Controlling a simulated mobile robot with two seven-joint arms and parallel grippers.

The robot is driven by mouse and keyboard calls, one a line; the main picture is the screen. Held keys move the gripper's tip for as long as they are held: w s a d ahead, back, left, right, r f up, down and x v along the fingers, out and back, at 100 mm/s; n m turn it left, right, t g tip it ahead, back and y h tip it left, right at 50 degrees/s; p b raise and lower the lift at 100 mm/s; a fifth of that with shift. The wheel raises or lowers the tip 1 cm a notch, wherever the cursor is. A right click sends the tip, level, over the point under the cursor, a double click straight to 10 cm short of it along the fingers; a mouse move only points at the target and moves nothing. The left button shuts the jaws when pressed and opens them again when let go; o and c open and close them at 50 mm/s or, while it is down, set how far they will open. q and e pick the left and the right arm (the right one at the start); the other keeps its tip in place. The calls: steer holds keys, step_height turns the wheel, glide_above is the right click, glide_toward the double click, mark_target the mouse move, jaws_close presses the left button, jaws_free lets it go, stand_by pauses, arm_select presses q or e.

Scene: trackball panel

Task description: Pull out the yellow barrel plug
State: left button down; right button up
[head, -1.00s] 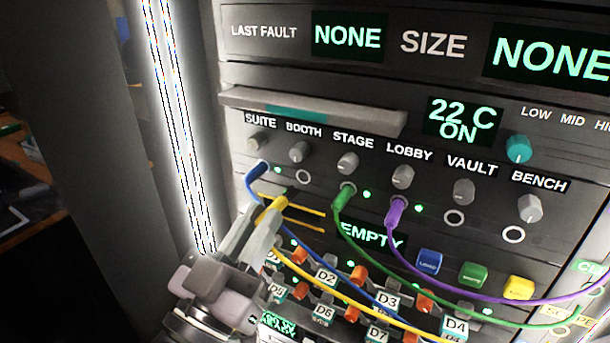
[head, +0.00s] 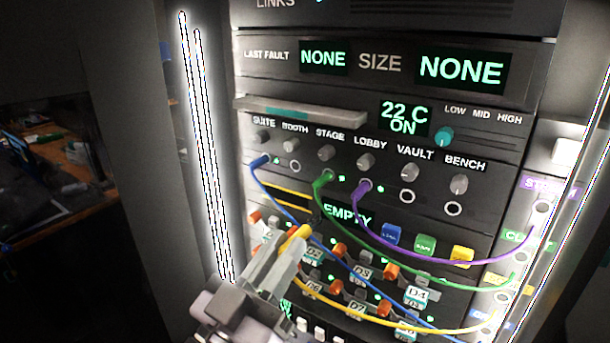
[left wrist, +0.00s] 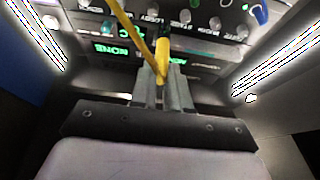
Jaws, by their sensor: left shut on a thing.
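My left gripper (head: 284,258) is shut on the yellow barrel plug (head: 298,234), in front of the lower part of the panel and clear of the sockets. In the left wrist view the yellow plug (left wrist: 162,52) stands between the fingers (left wrist: 162,92), with its yellow cable beside it. The BOOTH socket (head: 295,166) is an empty ring. A blue plug (head: 259,161) sits under SUITE, a green plug (head: 322,175) under STAGE and a purple plug (head: 363,185) under LOBBY. My right gripper is not in view.
Blue, green and purple cables sag across the panel to the right. VAULT (head: 407,196) and BENCH (head: 453,209) sockets are empty. Blue, green and yellow buttons (head: 462,256) and orange-knobbed switches (head: 391,272) lie below. A bright light strip (head: 205,150) borders the left.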

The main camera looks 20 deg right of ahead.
arm_select(q)
steer(key=shift+s, duration=0.5)
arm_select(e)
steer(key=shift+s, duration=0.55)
arm_select(q)
steer(key=shift+w, duration=0.15)
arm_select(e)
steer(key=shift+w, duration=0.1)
arm_select(q)
steer(key=w+b, duration=0.2)
steer(key=w, duration=1)
steer(key=shift+w, duration=0.4)
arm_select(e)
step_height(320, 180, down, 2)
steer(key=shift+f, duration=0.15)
